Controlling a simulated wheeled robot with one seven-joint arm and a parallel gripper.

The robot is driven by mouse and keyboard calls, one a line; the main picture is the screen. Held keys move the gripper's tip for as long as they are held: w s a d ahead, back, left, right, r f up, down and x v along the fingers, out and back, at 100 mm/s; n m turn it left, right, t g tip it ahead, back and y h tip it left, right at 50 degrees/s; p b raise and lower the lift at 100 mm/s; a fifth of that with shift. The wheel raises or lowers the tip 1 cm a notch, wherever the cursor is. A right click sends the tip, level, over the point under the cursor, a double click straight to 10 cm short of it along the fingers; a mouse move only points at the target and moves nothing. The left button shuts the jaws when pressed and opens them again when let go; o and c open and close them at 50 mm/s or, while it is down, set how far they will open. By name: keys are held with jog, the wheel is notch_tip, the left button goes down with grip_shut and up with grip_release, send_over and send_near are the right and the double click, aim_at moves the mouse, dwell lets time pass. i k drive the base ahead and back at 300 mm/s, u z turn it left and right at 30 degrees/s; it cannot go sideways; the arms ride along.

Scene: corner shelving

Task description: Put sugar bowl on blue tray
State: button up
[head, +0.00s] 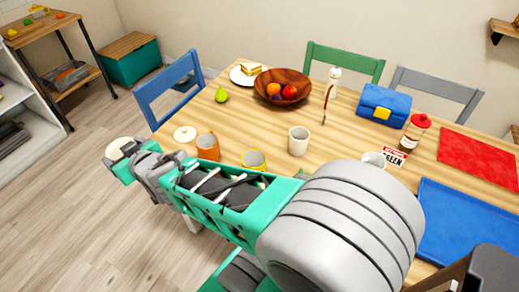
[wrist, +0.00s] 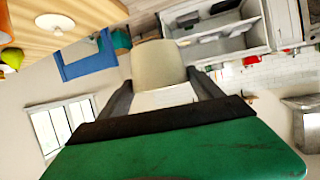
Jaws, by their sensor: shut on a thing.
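The sugar bowl, a cream-coloured round vessel (head: 120,147), is held at the end of my arm, out past the left edge of the table. In the wrist view the bowl (wrist: 158,64) sits between the two fingers of my gripper (wrist: 161,93), which is shut on it. In the head view my gripper (head: 127,162) is small and partly hidden by the wrist. The blue tray (head: 467,225) lies flat on the right part of the table, far from the bowl.
Near my arm on the wooden table (head: 230,120) stand an orange mug (head: 208,146), a yellow-rimmed cup (head: 254,160), a cream mug (head: 298,141) and a white cup (head: 373,160). A sauce bottle (head: 415,132), sign (head: 394,157) and red mat (head: 480,157) are near the tray.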

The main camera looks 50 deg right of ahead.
aim_at(478, 229)
jog(key=z, duration=0.95)
jog(key=k, duration=0.3)
jog(key=z, duration=0.75)
